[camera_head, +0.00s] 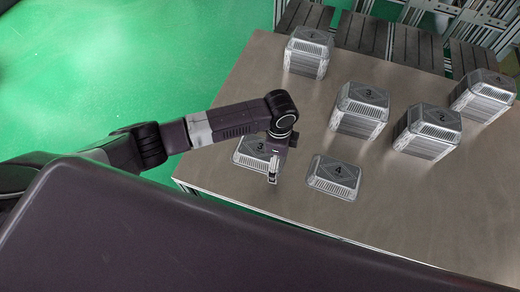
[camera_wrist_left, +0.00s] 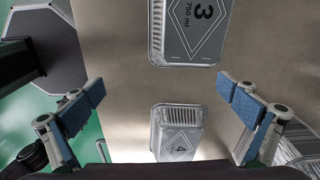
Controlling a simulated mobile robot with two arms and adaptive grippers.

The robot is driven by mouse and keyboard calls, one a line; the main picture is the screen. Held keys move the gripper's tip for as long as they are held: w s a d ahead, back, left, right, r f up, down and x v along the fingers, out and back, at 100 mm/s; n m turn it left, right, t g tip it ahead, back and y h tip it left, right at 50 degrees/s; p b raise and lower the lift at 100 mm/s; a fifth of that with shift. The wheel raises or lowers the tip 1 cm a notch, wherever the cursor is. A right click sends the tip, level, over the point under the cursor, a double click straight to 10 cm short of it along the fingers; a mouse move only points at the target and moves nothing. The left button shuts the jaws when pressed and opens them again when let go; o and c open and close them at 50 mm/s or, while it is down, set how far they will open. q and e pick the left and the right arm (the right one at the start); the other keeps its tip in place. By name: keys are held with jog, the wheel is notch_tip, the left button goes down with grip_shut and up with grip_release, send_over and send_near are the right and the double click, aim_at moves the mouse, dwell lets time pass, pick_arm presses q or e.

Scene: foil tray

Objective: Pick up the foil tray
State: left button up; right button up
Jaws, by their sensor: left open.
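Two low foil trays with printed lids lie at the near part of the table: one marked 3 (camera_head: 250,155) and one marked 4 (camera_head: 333,178) to its right. My left gripper (camera_head: 272,180) hangs just above the table by the right side of tray 3, partly covering that tray, with tray 4 a short way to its right. In the left wrist view the left gripper (camera_wrist_left: 161,92) is open and empty, its blue pads wide apart. Tray 3 (camera_wrist_left: 188,42) shows at the top there and tray 4 (camera_wrist_left: 176,135) below, between the fingers. My right gripper is not visible.
Taller stacks of foil trays stand farther back on the table (camera_head: 230,115): one at the back left (camera_head: 307,52), one marked 3 (camera_head: 360,108), one marked 2 (camera_head: 429,131) and one at the far right (camera_head: 484,94). The table's front right is clear.

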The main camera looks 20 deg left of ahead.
pick_arm(q)
jog(key=r+m+y, duration=0.1)
jog(key=r+y, duration=0.1)
send_over(260, 148)
jog(key=shift+w+d+f, duration=0.1)
jog(key=shift+d, duration=0.2)
jog(key=shift+a+f, duration=0.15)
jog(key=shift+f, duration=0.15)
notch_tip(260, 148, down, 7)
jog(key=shift+a+r, duration=0.1)
jog(key=shift+a, duration=0.05)
jog(key=shift+c, duration=0.3)
jog(key=c, duration=0.9)
